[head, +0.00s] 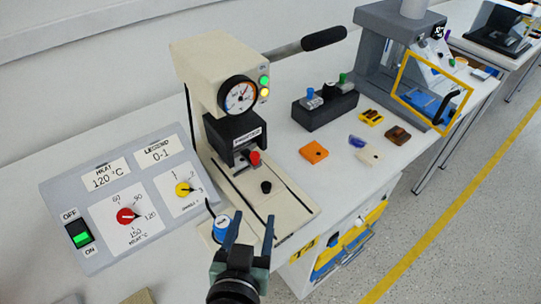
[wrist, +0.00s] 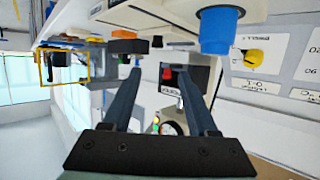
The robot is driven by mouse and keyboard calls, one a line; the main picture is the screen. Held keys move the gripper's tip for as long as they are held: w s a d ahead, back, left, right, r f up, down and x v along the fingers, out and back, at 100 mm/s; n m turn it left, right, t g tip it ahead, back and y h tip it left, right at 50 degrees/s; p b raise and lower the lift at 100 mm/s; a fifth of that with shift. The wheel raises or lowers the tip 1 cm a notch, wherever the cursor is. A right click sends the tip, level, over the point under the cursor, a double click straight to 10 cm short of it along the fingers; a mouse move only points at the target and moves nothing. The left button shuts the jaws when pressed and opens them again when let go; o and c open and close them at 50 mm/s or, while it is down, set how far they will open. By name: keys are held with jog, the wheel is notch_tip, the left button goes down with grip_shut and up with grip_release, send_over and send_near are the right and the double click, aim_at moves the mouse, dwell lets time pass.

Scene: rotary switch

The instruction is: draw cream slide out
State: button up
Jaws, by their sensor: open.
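The cream slide (head: 248,182) lies in the base of the cream press (head: 212,62), in a channel edged by dark lines. A black knob (head: 266,187) stands on it. My gripper (head: 251,222) is open and empty, just in front of the press base on the near side of the knob, apart from it. In the wrist view my gripper (wrist: 160,72) shows two spread dark fingers with nothing between them, and the picture appears upside down. The slide is hard to make out there. A red part (head: 255,157) sits under the black press head (head: 234,134).
A blue-topped cylinder (head: 221,228) stands close left of my gripper; it looms large in the wrist view (wrist: 221,32). A control panel (head: 128,200) is at left. A black holder (head: 324,106) and several small coloured pieces lie right of the press. A long lever (head: 305,46) sticks out above.

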aim_at(265, 190)
jog(key=x, duration=1.2)
jog(key=shift+d+f, duration=0.3)
jog(key=shift+f, duration=0.15)
jog(key=shift+g, duration=0.3)
grip_shut()
dwell(0.7)
